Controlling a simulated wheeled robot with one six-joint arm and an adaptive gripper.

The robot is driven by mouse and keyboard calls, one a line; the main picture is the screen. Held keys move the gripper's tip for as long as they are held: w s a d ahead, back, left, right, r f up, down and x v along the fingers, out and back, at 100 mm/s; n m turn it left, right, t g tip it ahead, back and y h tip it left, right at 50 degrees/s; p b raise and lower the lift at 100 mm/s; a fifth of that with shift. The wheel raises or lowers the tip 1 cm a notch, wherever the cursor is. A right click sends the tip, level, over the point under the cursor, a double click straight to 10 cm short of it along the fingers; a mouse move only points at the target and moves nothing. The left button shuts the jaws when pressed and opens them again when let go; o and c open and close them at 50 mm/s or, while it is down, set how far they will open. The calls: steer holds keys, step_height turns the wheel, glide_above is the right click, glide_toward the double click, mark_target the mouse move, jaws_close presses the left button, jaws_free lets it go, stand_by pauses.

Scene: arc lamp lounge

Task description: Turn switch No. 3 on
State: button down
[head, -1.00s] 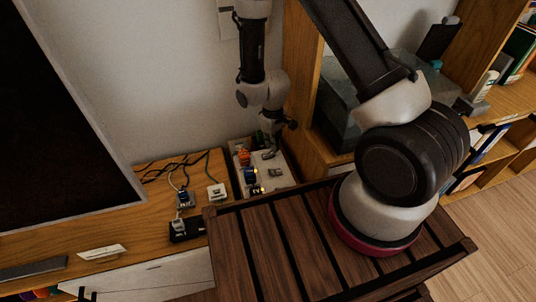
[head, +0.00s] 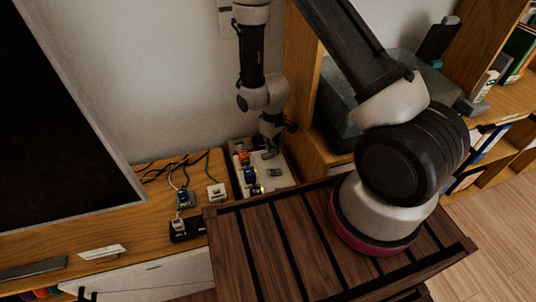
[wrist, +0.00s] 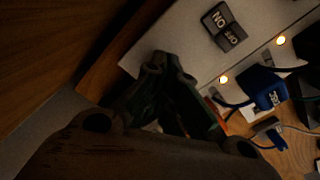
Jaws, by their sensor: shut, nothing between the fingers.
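A pale power strip (head: 282,182) lies on the wooden surface beside the wall, with plugs along its left side. A dark rocker switch (head: 275,172) shows on it; in the wrist view the rocker (wrist: 224,27) is marked ON and OFF. I cannot read a number beside it, so I cannot tell whether it is No. 3. Two lamps glow on the strip in the wrist view, one at the far end (wrist: 280,40) and one nearer (wrist: 224,79). My gripper (head: 268,154) is shut and empty, pointing down over the strip. Its fingertips (wrist: 168,62) appear beside the rocker, apart from it in the picture.
A blue plug (wrist: 264,88) with a label and an orange plug (head: 243,158) sit on the strip. Cables and a white adapter (head: 216,192) lie to the left. A wooden cabinet side (head: 303,90) rises close at the right. A glass tank (head: 340,110) stands beyond it.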

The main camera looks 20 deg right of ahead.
steer(key=shift+f, duration=0.65)
steer(key=shift+r, duration=3.55)
